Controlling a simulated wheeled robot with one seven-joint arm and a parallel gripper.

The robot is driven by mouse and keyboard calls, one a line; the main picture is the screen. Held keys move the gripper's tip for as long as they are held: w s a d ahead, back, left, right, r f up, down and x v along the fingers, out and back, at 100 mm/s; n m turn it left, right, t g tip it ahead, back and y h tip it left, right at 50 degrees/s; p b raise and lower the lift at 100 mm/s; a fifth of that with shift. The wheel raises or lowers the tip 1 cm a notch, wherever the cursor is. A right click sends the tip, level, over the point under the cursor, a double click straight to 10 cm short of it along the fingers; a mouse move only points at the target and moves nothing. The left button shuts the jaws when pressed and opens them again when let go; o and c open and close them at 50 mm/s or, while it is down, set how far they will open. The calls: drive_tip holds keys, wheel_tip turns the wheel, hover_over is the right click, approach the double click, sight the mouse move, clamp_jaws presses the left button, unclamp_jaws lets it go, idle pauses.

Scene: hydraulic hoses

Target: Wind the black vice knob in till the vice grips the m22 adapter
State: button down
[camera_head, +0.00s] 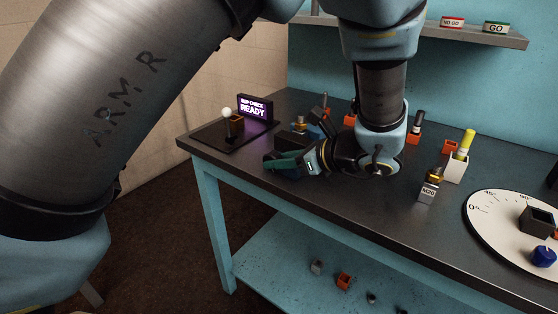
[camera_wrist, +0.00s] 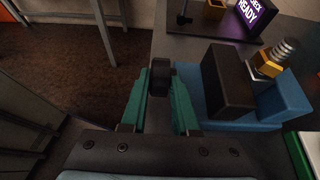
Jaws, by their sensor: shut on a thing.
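My gripper (camera_wrist: 160,88) has green fingers shut on the black vice knob (camera_wrist: 160,70), seen between the fingertips in the wrist view. The vice (camera_wrist: 235,122) is blue, to the right of my fingers, with a black jaw block (camera_wrist: 228,78). The m22 adapter (camera_wrist: 268,64), a brass hex with a silver threaded end, stands at the jaws' far side. I cannot tell whether the jaws touch it. In the head view my gripper (camera_head: 285,163) is at the bench's front left; it hides the knob and most of the vice. The adapter (camera_head: 300,123) shows behind it.
A purple-lit READY sign (camera_head: 254,107) and a dark tray (camera_head: 218,136) stand at the bench's left end. Several fittings in holders, an M20 block (camera_head: 428,191) and a white dial plate (camera_head: 485,222) lie to the right. Open floor shows left of the bench.

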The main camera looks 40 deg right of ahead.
drive_tip(key=c, duration=0.7)
unclamp_jaws()
drive_tip(key=shift+o, duration=0.2)
drive_tip(key=shift+s, duration=0.1)
drive_tip(key=b+v, duration=0.1)
drive_tip(key=v, duration=0.9)
drive_tip(key=shift+s+r+b, duration=0.2)
drive_tip(key=shift+s+b, duration=0.1)
drive_tip(key=shift+b, duration=0.1)
